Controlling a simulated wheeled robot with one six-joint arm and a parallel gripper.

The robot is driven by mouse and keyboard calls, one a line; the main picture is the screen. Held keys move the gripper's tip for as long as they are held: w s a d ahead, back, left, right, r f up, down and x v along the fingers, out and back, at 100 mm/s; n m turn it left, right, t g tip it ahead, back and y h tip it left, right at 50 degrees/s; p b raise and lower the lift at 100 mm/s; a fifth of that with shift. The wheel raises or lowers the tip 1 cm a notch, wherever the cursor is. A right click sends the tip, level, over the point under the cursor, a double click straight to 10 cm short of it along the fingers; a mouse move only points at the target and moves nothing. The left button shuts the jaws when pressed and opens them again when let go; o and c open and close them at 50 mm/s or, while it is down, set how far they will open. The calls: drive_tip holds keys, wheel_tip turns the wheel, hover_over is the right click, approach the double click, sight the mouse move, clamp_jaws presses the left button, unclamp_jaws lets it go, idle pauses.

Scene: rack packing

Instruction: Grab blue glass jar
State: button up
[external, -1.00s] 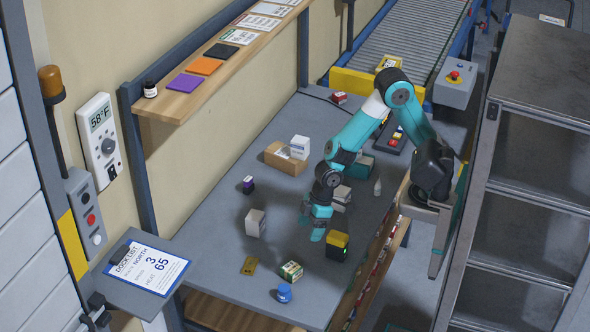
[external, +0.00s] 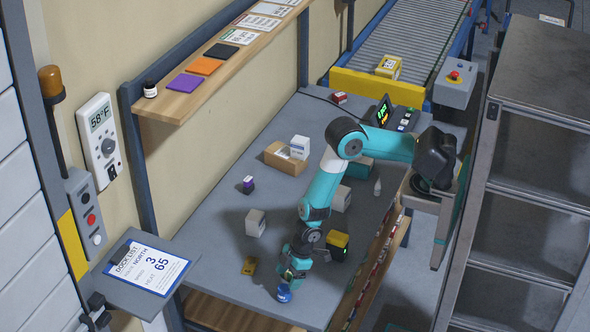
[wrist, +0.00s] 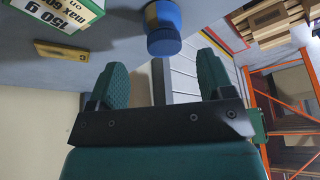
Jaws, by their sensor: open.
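The blue glass jar (external: 284,293) stands near the front edge of the grey table in the external view. In the wrist view the blue jar (wrist: 163,30) is at the top, just beyond my fingertips and roughly in line with the space between them. My gripper (external: 288,277) is low over the table, right by the jar, and partly covers it in the external view. In the wrist view my gripper (wrist: 160,75) has its two green fingers spread apart with nothing between them.
A green and white box (wrist: 65,12) sits close to the jar, with a small yellow block (wrist: 61,51) near it. A black and yellow box (external: 338,246) stands right of my forearm. A white box (external: 255,223) stands to the left. The table's front left is clear.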

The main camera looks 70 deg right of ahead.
sight(285, 287)
drive_tip(key=shift+s+p+x, duration=0.1)
drive_tip(key=shift+p+x, duration=0.45)
drive_tip(key=shift+x, duration=0.8)
drive_tip(key=shift+s+p+x, duration=0.15)
drive_tip(key=shift+p+x, duration=0.4)
drive_tip(key=shift+x, duration=0.75)
drive_tip(key=shift+a, duration=0.1)
drive_tip(key=shift+c, duration=0.2)
drive_tip(key=c, duration=1)
